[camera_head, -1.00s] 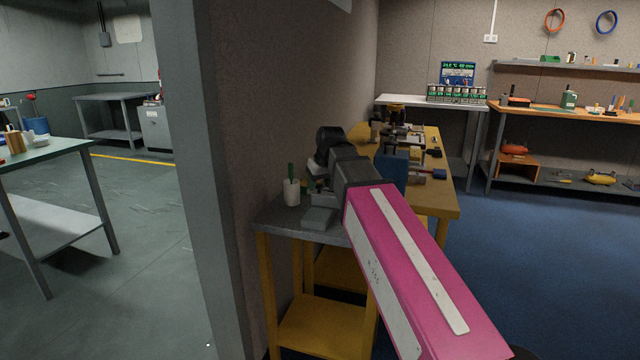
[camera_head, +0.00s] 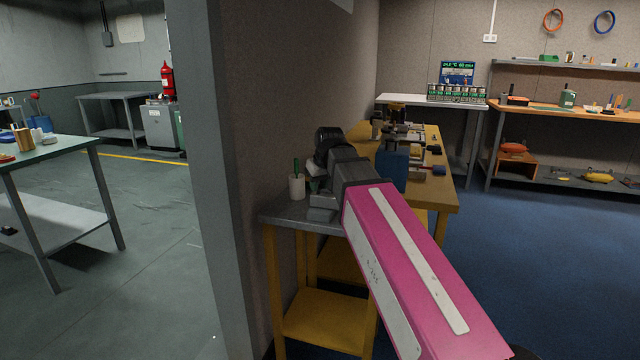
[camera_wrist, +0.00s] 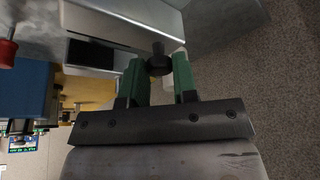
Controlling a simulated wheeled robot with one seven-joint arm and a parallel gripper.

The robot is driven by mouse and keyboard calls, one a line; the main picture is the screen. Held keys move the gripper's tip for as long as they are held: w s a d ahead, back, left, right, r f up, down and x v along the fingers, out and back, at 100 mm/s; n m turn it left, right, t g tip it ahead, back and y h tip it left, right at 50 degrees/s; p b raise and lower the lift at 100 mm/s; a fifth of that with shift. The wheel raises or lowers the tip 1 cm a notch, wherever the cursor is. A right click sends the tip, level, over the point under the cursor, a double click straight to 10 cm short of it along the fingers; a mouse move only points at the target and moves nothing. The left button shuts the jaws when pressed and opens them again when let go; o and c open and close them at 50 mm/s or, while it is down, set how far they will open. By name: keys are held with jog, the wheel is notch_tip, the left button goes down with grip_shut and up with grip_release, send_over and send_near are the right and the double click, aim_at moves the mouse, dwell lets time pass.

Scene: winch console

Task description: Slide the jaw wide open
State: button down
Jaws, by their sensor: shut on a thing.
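In the wrist view, my gripper (camera_wrist: 159,72) has its green fingers on either side of a dark round knob (camera_wrist: 158,50), and is shut on it. The knob sits at the end of a pale metal block (camera_wrist: 125,22) with a dark slot (camera_wrist: 90,55) beside it. I cannot tell which part is the sliding jaw or how wide it stands. In the head view, a grey block (camera_head: 322,213) sits on a small grey-topped stand (camera_head: 285,213); my arm hides the fingers and most of the device.
A wall and pillar (camera_head: 195,150) rise close on the left. A yellow bench (camera_head: 447,190) with a blue device (camera_head: 393,168) stands behind. Blue floor at right is clear.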

jog(key=c, duration=0.9)
grip_release()
jog(key=shift+s+a, duration=0.1)
jog(key=shift+s, duration=0.15)
jog(key=shift+r, duration=0.1)
jog(key=v, duration=1)
jog(key=shift+r, duration=0.3)
